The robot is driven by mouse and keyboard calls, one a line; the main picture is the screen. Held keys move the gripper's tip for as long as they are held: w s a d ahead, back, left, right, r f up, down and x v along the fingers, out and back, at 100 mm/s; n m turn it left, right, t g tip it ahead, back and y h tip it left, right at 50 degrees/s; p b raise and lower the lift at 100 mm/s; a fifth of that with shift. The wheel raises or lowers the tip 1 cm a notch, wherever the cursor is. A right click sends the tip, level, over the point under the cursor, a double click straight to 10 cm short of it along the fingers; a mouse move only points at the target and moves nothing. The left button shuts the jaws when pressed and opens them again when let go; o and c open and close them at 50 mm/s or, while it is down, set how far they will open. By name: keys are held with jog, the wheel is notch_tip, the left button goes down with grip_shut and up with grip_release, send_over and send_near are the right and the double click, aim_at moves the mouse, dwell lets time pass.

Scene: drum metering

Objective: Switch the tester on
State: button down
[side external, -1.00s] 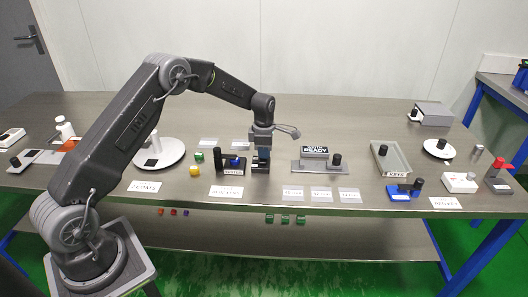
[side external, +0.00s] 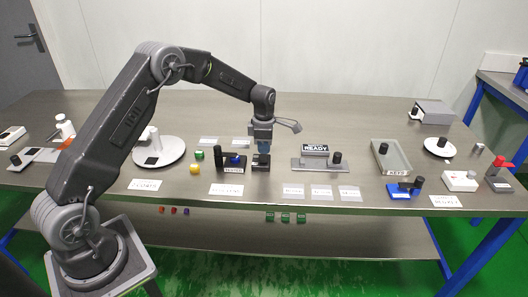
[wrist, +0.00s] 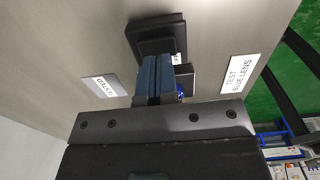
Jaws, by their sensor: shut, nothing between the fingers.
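The tester (side external: 231,164) is a dark unit on the table with a black post, a blue piece (side external: 236,159) on it and a white label on its front. My gripper (side external: 262,153) points down just right of it, over a small black block (side external: 260,164). In the wrist view the closed fingers (wrist: 158,60) overlap the edge of a dark square block (wrist: 157,33); whether they touch it I cannot tell. A bit of blue (wrist: 181,90) shows beside the fingers, mostly hidden. The fingers are shut and empty. The tester's switch state is not readable.
The table behind is clear.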

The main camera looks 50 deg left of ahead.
aim_at(264, 156)
notch_tip(264, 156, up, 12)
dwell(0.3)
jog(key=shift+f, duration=0.1)
jog(key=shift+w+a, duration=0.4)
jog(key=shift+a, duration=0.2)
jog(key=shift+f, duration=0.1)
notch_tip(264, 156, down, 14)
dwell(0.4)
